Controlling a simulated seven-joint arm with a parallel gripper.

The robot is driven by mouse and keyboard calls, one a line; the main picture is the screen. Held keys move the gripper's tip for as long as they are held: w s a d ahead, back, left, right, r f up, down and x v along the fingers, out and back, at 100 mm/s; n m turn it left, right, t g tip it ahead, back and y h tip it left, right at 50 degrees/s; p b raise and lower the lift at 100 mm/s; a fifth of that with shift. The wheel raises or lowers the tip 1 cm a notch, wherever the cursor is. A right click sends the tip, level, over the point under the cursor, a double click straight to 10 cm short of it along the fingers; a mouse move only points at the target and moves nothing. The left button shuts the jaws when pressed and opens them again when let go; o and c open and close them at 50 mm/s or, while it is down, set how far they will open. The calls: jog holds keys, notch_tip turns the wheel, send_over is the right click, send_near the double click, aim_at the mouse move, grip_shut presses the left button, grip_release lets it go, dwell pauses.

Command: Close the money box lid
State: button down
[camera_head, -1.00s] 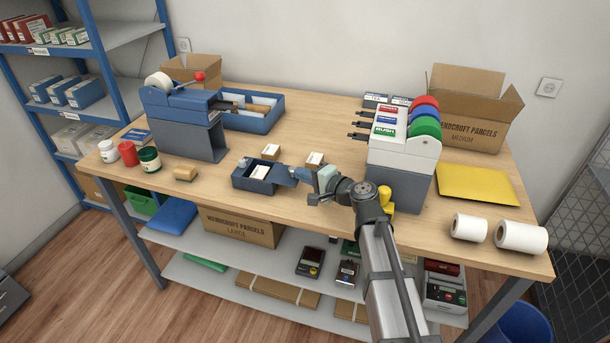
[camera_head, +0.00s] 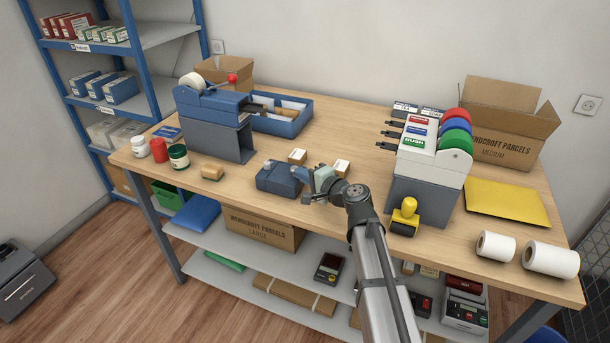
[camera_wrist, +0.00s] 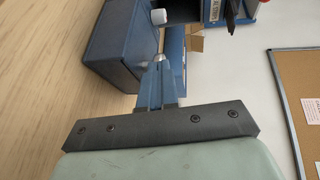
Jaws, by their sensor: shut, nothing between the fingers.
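The dark blue money box (camera_head: 277,180) stands near the front middle of the counter. Its lid lies down over it, and the inside is hidden. In the wrist view the box (camera_wrist: 112,45) fills the upper left, just beyond my fingers. My gripper (camera_head: 297,171) is at the right end of the box, close to the lid. Its blue fingers (camera_wrist: 158,72) are together with nothing between them. I cannot tell whether the fingertips touch the lid.
The label dispenser (camera_head: 425,165) and yellow-handled stamp (camera_head: 405,215) are to the right.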

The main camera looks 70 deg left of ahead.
jog(key=v, duration=1.4)
